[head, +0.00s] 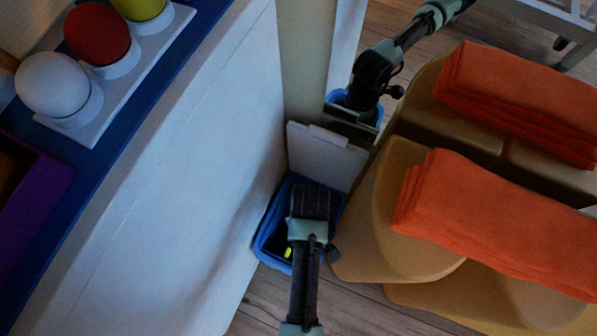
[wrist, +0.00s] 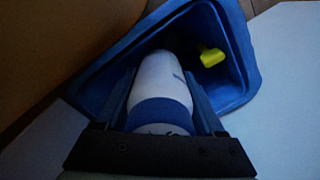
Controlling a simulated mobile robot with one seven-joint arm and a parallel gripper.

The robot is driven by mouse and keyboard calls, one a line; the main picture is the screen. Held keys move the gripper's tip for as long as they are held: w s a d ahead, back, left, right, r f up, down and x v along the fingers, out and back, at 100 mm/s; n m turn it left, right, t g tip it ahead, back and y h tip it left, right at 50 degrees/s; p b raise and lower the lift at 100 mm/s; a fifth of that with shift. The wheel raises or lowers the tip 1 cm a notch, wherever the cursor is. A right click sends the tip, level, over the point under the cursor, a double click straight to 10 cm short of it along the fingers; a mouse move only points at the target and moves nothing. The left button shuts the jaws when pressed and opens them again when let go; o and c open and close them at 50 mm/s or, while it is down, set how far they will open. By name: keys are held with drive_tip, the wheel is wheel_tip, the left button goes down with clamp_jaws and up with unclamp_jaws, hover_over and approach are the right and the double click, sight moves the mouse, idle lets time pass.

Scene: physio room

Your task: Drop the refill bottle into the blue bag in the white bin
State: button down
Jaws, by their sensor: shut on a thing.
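My gripper (head: 309,205) points down over the blue bag (head: 268,232) in the head view. In the wrist view my gripper (wrist: 160,100) is shut on the refill bottle (wrist: 157,75), a white bottle with a blue band. The bottle is between the two fingers, its far end over the mouth of the blue bag (wrist: 240,60). I cannot tell how deep it reaches. The bottle is hidden in the head view. A white panel (head: 325,158), seemingly the white bin's raised lid, stands behind the bag; the bin's body is mostly hidden.
A yellow item (wrist: 211,57) lies inside the bag. A white wall-like side (head: 190,170) stands close on the left. Tan cushions (head: 395,220) with folded orange towels (head: 490,215) are close on the right. A second arm at upper right looks like my mirror reflection.

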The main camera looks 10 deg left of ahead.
unclamp_jaws()
wheel_tip(320, 180, up, 13)
drive_tip(key=p, duration=0.8)
idle(0.3)
